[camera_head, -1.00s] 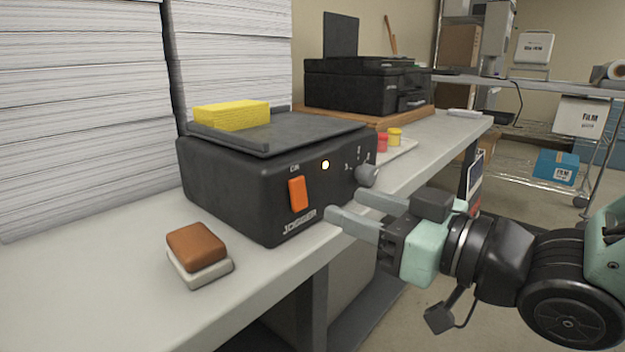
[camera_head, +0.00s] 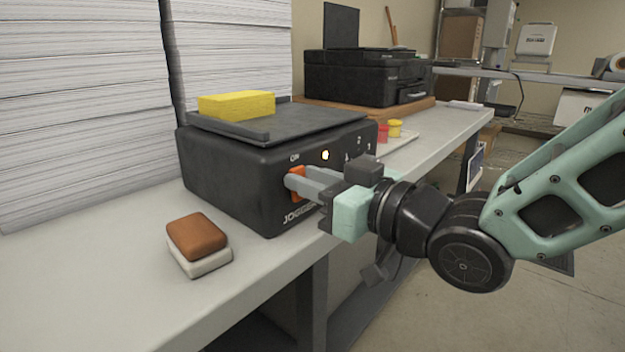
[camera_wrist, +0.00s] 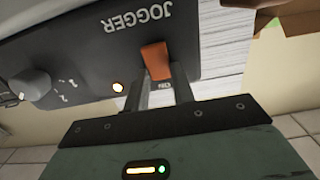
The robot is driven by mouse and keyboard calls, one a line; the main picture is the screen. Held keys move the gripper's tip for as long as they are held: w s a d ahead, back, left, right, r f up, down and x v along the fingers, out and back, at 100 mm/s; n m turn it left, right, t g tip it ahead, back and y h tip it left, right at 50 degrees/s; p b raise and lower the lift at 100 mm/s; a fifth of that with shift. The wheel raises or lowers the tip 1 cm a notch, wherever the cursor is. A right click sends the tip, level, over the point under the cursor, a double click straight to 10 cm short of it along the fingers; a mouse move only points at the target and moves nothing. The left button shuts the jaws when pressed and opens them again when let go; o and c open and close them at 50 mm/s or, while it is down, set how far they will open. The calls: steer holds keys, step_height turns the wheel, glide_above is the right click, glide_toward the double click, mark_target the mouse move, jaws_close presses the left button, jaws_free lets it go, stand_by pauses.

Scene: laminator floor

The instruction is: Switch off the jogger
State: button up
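The jogger (camera_head: 235,180) is a black box on the bench, its front marked JOGGER. Its orange rocker switch (camera_head: 297,189) is partly hidden behind my fingers; the wrist view shows the orange switch (camera_wrist: 155,60) with the word ON beside it. A small round lamp (camera_head: 325,155) on the panel glows pale yellow; it also shows in the wrist view (camera_wrist: 118,87). My gripper (camera_head: 297,174) is at the switch, its two fingers apart with nothing held. I cannot tell whether a fingertip touches the switch.
A yellow block (camera_head: 236,105) lies on the jogger's top tray. A brown-and-white pad (camera_head: 198,245) lies on the bench to the left. Tall paper stacks (camera_head: 85,100) stand behind. A black printer (camera_head: 365,80) and small red and yellow pots (camera_head: 394,128) are further back. A knob (camera_wrist: 33,84) is on the panel.

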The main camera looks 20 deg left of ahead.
steer(key=shift+f+t+y+b, duration=0.3)
steer(key=shift+f+y+b, duration=0.15)
steer(key=shift+b, duration=1.4)
steer(key=y+b, duration=0.1)
steer(key=b, duration=0.4)
steer(key=shift+d+f+t+y, duration=0.1)
steer(key=shift+f+t+y, duration=0.15)
steer(key=shift+t+y, duration=0.15)
steer(key=shift+y+b, duration=0.25)
steer(key=shift+b, duration=0.65)
steer(key=shift+r+b, duration=0.1)
steer(key=shift+b, duration=0.25)
steer(key=shift+r, duration=0.1)
steer(key=o, duration=1)
